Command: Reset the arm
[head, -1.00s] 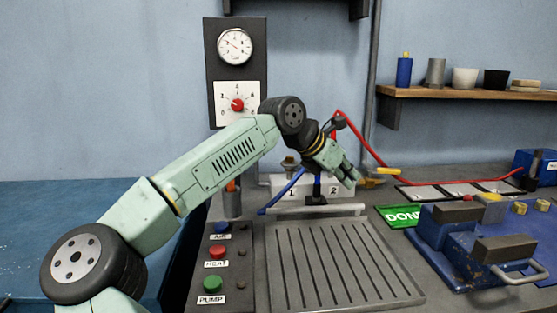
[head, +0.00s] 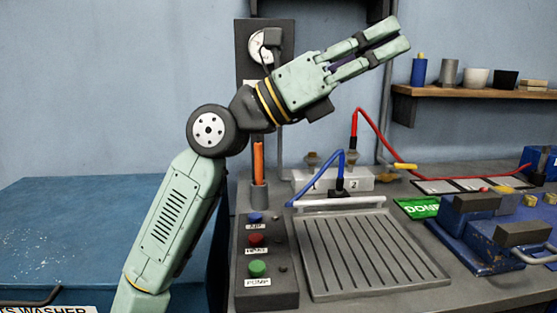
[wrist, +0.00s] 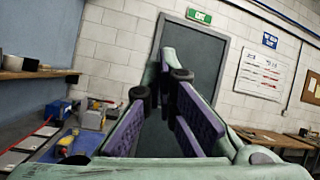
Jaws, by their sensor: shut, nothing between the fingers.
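My arm is pale green with dark joints and stands folded upward at the left of the head view. My gripper (head: 399,35) is raised in the air, in front of the blue wall, pointing up and to the right. Its fingers are shut and hold nothing. In the wrist view the gripper (wrist: 164,72) shows its purple inner pads, with a grey door beyond. The arm hides part of the gauge (head: 257,46) and all of the red-knobbed dial below it.
The button box (head: 268,287), grooved tray (head: 365,260) and blue fixture (head: 470,244) sit on the bench. Blue (head: 337,170) and red (head: 355,128) hoses rise behind. A wall shelf (head: 470,91) holds cups at right. Air around the gripper is clear.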

